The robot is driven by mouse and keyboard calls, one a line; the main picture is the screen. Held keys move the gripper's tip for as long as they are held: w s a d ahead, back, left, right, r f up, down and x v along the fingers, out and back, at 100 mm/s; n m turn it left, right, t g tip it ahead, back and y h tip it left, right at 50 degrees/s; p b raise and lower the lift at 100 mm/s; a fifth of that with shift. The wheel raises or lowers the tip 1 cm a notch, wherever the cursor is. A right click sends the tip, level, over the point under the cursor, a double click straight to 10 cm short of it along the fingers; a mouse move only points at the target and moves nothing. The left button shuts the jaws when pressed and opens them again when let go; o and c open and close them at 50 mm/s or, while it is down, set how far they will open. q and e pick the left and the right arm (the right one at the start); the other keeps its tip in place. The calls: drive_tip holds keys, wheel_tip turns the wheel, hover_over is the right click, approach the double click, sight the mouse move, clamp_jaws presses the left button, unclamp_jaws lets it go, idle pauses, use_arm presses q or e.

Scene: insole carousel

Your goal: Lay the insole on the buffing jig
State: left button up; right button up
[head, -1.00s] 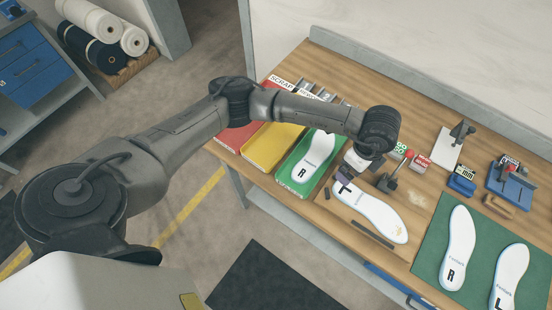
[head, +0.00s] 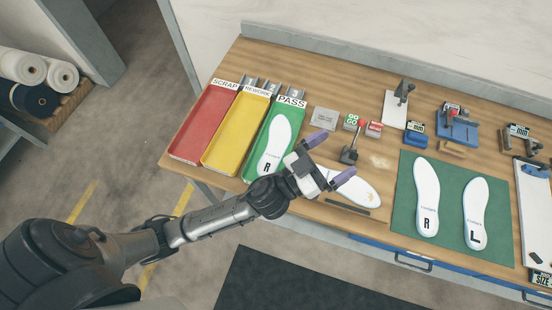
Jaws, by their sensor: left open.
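A white insole (head: 358,189) with a yellowish smudge near its toe lies flat on the bench's front part. Its heel end is hidden behind my left gripper (head: 331,158). A dark toggle clamp with a red knob (head: 349,154) stands just behind this insole, and a dark strip (head: 348,207) lies along its front side; they appear to belong to the buffing jig, whose base I cannot make out. My left gripper is open, its purple-tipped fingers spread, above the heel end and left of the clamp. I see nothing between its fingers. My right gripper is out of view.
Red SCRAP (head: 203,122), yellow REWORK (head: 236,132) and green PASS (head: 251,172) trays stand at left; an R insole (head: 275,147) lies in PASS. A green mat (head: 449,220) at right holds R (head: 427,195) and L (head: 475,212) insoles. Small gauges and blocks stand behind.

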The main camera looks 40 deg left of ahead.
use_arm(q)
drive_tip(key=s+a+f+n+g+y, duration=0.3)
drive_tip(key=a+f+n+g+y, duration=0.1)
drive_tip(key=a+f+y, duration=0.45)
drive_tip(key=s+a+f+m+g, duration=0.1)
drive_tip(key=s+a+f+g, duration=0.1)
drive_tip(key=s+f+g, duration=0.4)
drive_tip(key=s+a+f+m+g, duration=0.1)
drive_tip(key=s+f+g, duration=0.5)
drive_tip(key=s, duration=0.8)
wheel_tip(320, 180, down, 2)
drive_tip(key=shift+s+a+f, duration=0.15)
drive_tip(key=shift+s+a, duration=0.2)
drive_tip(key=shift+a, duration=0.35)
drive_tip(key=shift+c, duration=0.4)
